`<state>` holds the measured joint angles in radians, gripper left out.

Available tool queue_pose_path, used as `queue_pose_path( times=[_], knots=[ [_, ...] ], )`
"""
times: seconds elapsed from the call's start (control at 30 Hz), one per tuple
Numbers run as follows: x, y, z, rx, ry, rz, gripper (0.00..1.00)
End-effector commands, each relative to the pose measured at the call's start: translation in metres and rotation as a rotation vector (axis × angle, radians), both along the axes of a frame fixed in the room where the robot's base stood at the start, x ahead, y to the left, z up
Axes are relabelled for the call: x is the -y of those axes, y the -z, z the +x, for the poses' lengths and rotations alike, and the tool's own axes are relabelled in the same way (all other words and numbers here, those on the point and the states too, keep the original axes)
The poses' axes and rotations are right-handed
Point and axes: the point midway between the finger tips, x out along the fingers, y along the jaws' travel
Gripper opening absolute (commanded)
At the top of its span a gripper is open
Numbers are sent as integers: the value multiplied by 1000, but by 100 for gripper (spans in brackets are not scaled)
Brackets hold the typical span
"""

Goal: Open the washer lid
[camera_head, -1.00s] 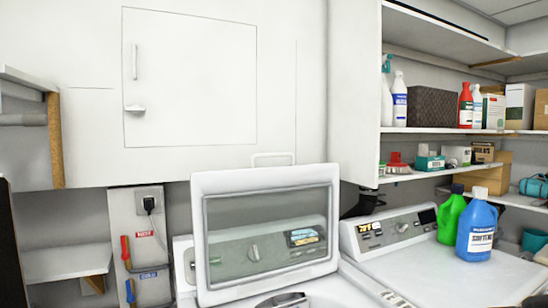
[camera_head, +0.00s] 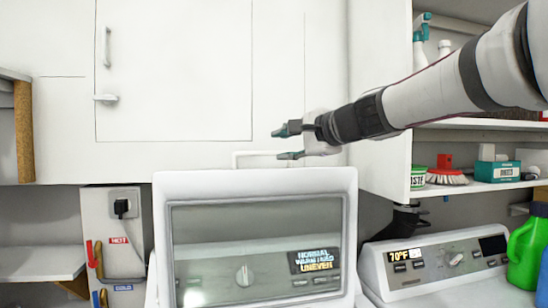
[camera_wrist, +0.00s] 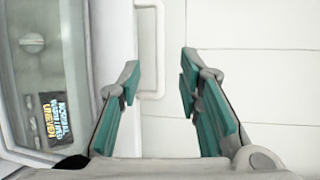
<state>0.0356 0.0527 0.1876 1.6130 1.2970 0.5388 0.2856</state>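The washer lid (camera_head: 255,183) is a white frame with a large glass window, standing raised and upright at the lower middle of the head view. The washer's knob and lit display show through the glass. In the wrist view the lid (camera_wrist: 97,40) is at the left. My gripper (camera_head: 280,143) is just above the lid's top edge in the head view, pointing left, its teal fingers apart and empty. The washer's top and tub are out of view.
Shelves with supplies are at the right.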

Motion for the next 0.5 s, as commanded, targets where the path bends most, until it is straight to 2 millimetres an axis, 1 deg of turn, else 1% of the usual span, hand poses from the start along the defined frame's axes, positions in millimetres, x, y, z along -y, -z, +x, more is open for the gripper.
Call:
queue_pose_path(
  times=[0.17,0.5],
  knots=[
    [-18,6,20,-2,-3,-2,32],
    [-56,19,66,-2,-4,-3,32]
  ],
)
